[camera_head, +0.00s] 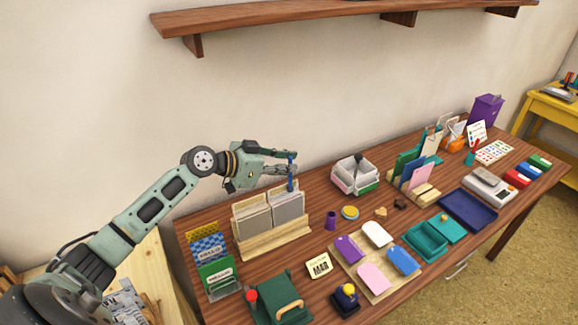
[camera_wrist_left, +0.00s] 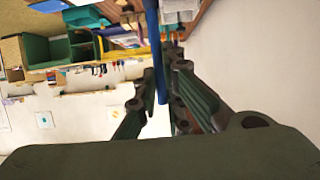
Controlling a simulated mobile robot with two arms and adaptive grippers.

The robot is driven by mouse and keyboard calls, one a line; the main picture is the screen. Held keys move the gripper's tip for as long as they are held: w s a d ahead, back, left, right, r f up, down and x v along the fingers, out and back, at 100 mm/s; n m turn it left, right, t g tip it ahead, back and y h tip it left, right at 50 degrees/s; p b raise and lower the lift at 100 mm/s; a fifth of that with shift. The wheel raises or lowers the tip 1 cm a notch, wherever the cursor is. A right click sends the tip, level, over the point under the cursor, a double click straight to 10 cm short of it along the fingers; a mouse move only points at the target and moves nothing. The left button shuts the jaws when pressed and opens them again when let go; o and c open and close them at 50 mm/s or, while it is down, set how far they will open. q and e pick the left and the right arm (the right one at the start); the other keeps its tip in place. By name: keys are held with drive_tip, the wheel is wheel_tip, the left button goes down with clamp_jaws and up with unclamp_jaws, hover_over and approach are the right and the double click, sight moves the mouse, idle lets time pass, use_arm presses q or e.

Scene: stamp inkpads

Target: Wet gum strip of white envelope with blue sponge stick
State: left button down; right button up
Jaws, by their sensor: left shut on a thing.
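My left gripper (camera_head: 289,164) is raised over the back left of the table, behind the wooden holder. It is shut on the blue sponge stick (camera_head: 290,183), which hangs roughly upright. In the left wrist view the stick is a blue rod (camera_wrist_left: 154,45) between the dark fingers (camera_wrist_left: 165,110). The stick's lower end is close to the holder's right card stack in the picture; I cannot tell whether they touch. Pale flat items (camera_head: 447,140) stand in the upright rack at the back right. My right gripper is out of view.
The wooden holder (camera_head: 272,240) with two pale stacks stands below the gripper. A white divided box (camera_head: 345,183) is to its right. A wall shelf (camera_head: 340,22) hangs above.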

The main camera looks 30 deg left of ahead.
use_arm(q)
drive_tip(key=shift+s+a, duration=0.15)
drive_tip(key=shift+s, duration=0.05)
drive_tip(key=shift+s+a+b, duration=0.25)
drive_tip(key=shift+s+b, duration=0.1)
drive_tip(key=shift+s, duration=0.15)
drive_tip(key=shift+s+a, duration=0.25)
drive_tip(key=shift+s, duration=0.2)
drive_tip(key=shift+b, duration=0.3)
drive_tip(key=shift+s+a, duration=0.35)
drive_tip(key=shift+s, duration=0.2)
drive_tip(key=shift+b, duration=0.3)
